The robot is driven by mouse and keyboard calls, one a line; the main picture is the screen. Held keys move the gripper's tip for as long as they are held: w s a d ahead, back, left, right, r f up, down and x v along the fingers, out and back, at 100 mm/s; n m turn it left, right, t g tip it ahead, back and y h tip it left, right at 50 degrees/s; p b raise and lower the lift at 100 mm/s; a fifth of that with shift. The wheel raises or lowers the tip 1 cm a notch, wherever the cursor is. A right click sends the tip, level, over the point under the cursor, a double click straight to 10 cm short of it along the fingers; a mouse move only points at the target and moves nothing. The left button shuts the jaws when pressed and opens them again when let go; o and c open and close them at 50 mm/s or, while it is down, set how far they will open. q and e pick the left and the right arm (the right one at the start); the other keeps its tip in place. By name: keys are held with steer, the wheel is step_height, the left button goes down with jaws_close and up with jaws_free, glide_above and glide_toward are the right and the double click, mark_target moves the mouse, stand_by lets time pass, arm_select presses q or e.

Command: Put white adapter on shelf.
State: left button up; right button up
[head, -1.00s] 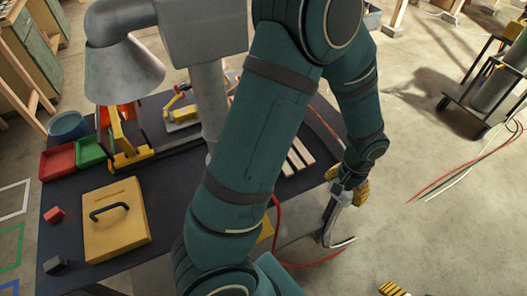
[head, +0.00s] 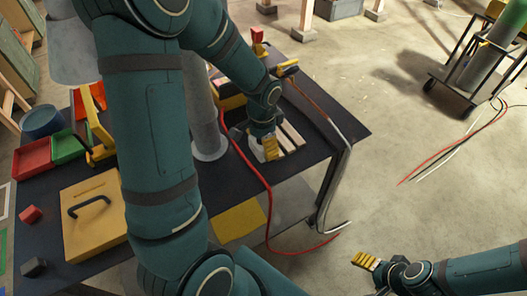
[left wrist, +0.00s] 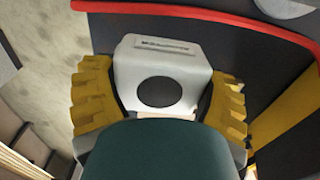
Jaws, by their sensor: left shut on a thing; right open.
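The white adapter (left wrist: 160,75), a pale block with a dark round opening and a slotted strip, sits between the yellow finger pads of my left gripper (left wrist: 158,100) in the left wrist view. In the head view my left gripper (head: 270,147) is shut on it over the right part of the dark table, beside pale slats; only a little white shows there. I cannot tell whether the adapter touches the table. A grey lower surface (head: 285,205), possibly the shelf, shows below the table's front edge. My right gripper (head: 364,260) is open and empty over the floor at lower right.
A red hose (head: 256,170) loops over the table edge near my left gripper, and a grey hose (head: 336,185) hangs at the right corner. A yellow sheet (head: 239,218) lies low in front. A yellow box (head: 95,225) with a handle and red and green bins stand left.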

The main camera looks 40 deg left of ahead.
arm_select(q)
steer(key=shift+f+b, duration=0.5)
steer(key=shift+f, duration=1.5)
steer(key=shift+r, duration=0.1)
steer(key=o, duration=0.8)
steer(key=shift+f, duration=0.2)
steer(key=shift+o, duration=1.4)
steer(key=shift+r, duration=0.1)
